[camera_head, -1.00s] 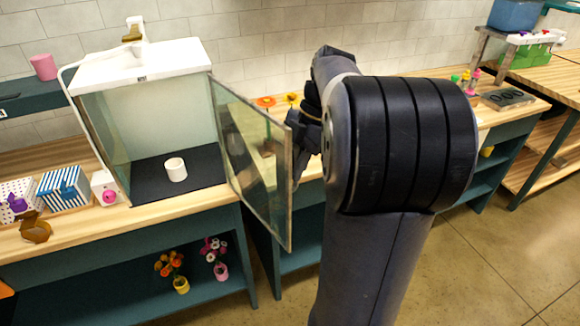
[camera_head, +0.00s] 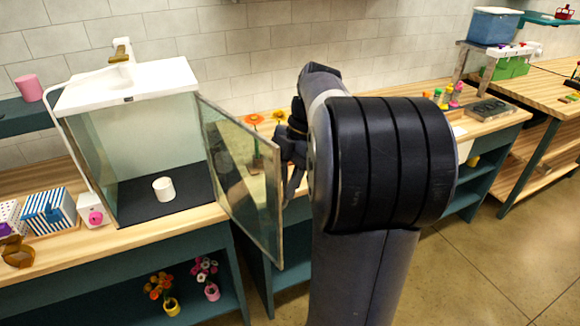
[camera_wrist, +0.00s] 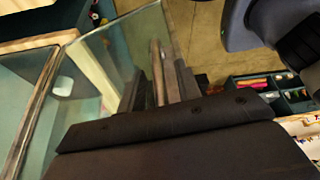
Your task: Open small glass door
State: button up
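The small glass door (camera_head: 243,180) stands swung open from the front right side of a white-topped glass case (camera_head: 140,140). It angles out past the counter's front edge. My gripper (camera_head: 288,165) is at the door's free edge, largely hidden behind my arm in the head view. In the wrist view my gripper (camera_wrist: 158,90) has its dark fingers on either side of a thin brownish upright bar (camera_wrist: 156,65) beside the glass pane. The bar looks like the door's handle or edge. I cannot tell whether the fingers are pressed onto it.
A white cup (camera_head: 164,189) stands inside the case on a dark floor. A striped box (camera_head: 48,210) stands left of the case, and orange flowers (camera_head: 253,119) stand behind the door. Potted flowers (camera_head: 162,289) are on the shelf below. Open floor (camera_head: 480,270) lies at right.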

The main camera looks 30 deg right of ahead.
jog(key=v, duration=1)
jog(key=shift+r, duration=0.2)
jog(key=shift+f, duration=0.1)
jog(key=x, duration=1)
jog(key=shift+a+f, duration=0.1)
jog(key=shift+f, duration=0.15)
jog(key=shift+s+a, duration=0.1)
jog(key=shift+a, duration=0.2)
jog(key=shift+d+f, duration=0.1)
